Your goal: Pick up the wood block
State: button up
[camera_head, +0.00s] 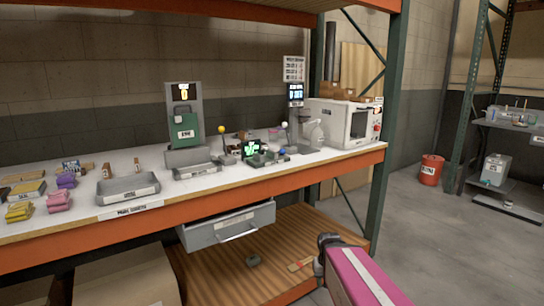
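Two small upright brown blocks that look like wood stand on the white bench top, one (107,171) behind the grey tray and one (137,165) to its right. Flat tan pieces (27,189) lie at the bench's left end. I cannot tell which of these is the wood block. My pink arm with a white stripe rises from the bottom right to a dark joint in front of the lower shelf, well apart from the brown blocks. My gripper (319,266) seems to be the small dark part there. Its fingers cannot be made out.
The grey tray (128,188) sits near the bench's front edge, with yellow (19,211) and pink (59,200) pieces to its left. A grey drawer (228,226) hangs below the orange beam (200,203). A green post (388,130) bounds the right. Floor beyond is open.

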aim_at(107, 175)
jog(key=u, duration=1.8)
